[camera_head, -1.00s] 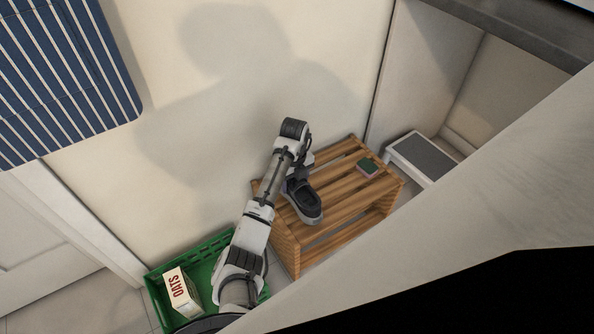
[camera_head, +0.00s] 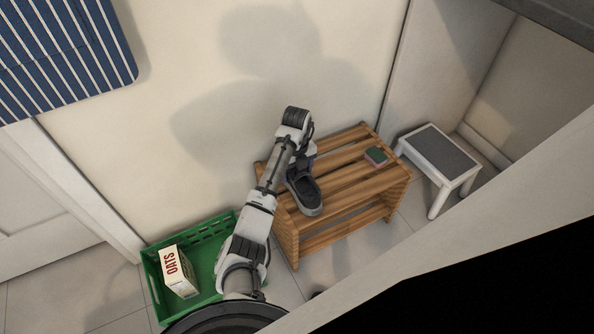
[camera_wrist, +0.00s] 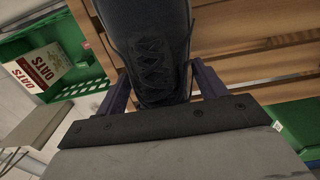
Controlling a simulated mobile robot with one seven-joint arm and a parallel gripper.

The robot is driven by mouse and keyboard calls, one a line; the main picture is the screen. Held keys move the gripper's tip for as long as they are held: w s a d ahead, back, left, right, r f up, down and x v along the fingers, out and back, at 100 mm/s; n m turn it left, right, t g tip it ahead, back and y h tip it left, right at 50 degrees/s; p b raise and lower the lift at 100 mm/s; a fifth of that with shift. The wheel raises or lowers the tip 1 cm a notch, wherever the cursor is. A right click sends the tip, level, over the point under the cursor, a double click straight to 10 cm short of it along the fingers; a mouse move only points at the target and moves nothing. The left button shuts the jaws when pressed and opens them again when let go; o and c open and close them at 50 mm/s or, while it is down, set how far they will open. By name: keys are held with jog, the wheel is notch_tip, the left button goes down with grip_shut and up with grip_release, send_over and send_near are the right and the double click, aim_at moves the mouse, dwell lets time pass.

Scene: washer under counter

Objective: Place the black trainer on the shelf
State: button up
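The black trainer (camera_head: 305,194) is at the left part of the slatted wooden shelf (camera_head: 345,199), with its toe end towards the front edge. My gripper (camera_head: 297,172) is at the trainer's far end, partly hidden by my arm. In the wrist view, the dark laced trainer (camera_wrist: 150,45) lies between the two fingers of my gripper (camera_wrist: 162,85), which appear closed on its sides. The shelf slats (camera_wrist: 250,60) show behind it. I cannot tell whether the sole touches the slats.
A grey-topped white step stool (camera_head: 440,155) stands to the right. A green crate (camera_head: 210,238) holding an oats box (camera_head: 179,271) is left of the shelf. A wall runs behind.

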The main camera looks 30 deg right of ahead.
jog(key=shift+o, duration=1)
notch_tip(320, 180, up, 12)
jog(key=p, duration=0.3)
jog(key=shift+p, duration=0.35)
jog(key=shift+r, duration=0.1)
